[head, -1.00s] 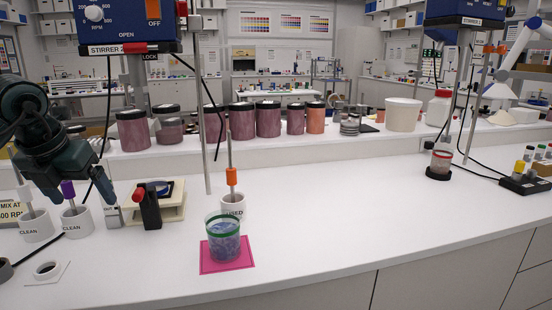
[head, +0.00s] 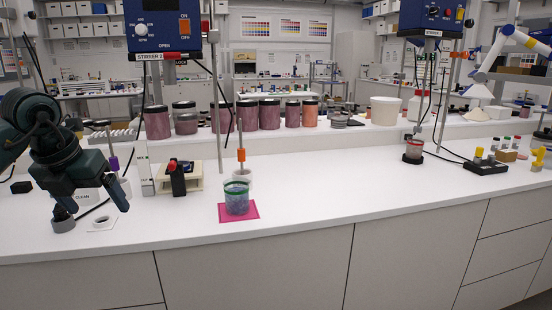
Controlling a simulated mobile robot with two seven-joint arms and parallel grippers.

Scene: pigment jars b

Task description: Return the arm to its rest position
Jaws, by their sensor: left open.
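My left gripper (head: 98,202) is at the left of the head view, its fingers apart and pointing down, with nothing between them. It hangs over the front left part of the bench, in front of the white holder marked CLEAN (head: 86,195). My right gripper is not in view.
A beaker with a green band (head: 236,202) stands on a pink mat (head: 225,213). Behind it is an orange-collared rod (head: 241,156) in a white holder. A stirrer (head: 163,28) stands behind. The bench middle (head: 330,185) is clear.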

